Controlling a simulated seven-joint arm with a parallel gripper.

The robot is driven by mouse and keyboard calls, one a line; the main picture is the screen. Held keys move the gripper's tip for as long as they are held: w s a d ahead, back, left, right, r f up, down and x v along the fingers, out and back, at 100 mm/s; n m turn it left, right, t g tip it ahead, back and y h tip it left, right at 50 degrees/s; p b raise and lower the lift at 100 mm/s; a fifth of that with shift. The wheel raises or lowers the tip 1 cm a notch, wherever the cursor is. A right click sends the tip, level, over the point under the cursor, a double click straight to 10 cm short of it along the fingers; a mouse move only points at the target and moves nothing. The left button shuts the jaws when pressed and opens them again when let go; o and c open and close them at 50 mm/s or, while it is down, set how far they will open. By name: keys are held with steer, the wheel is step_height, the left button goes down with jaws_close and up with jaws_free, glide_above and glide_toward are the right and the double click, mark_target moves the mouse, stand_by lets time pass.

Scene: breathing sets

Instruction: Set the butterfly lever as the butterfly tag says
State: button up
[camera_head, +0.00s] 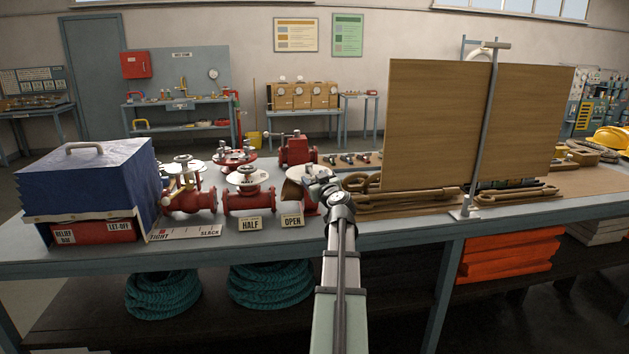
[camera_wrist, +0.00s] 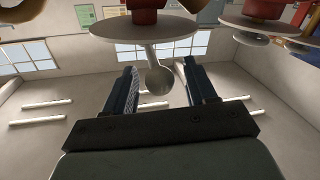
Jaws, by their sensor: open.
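My gripper (camera_head: 322,180) is in front of a red valve with a pale disc (camera_head: 293,188), behind the OPEN tag (camera_head: 292,220). In the wrist view, my gripper (camera_wrist: 160,72) is open, and a lever with a round knob (camera_wrist: 159,80) shows between its fingers, with no clear contact. The lever comes from under a pale disc (camera_wrist: 130,29) on a red body. I take it for the butterfly lever; its setting cannot be read. The HALF tag (camera_head: 250,225) stands to the left, before another red valve (camera_head: 249,202). Which tag is the butterfly's I cannot tell.
More red valves (camera_head: 190,197) stand to the left, beside a box with a blue cover (camera_head: 100,182) and a TIGHT–SLACK scale (camera_head: 185,233). A wooden board (camera_head: 470,125) on a grey stand blocks the right side.

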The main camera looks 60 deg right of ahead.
steer(key=shift+w, duration=0.1)
jaws_close()
stand_by(0.6)
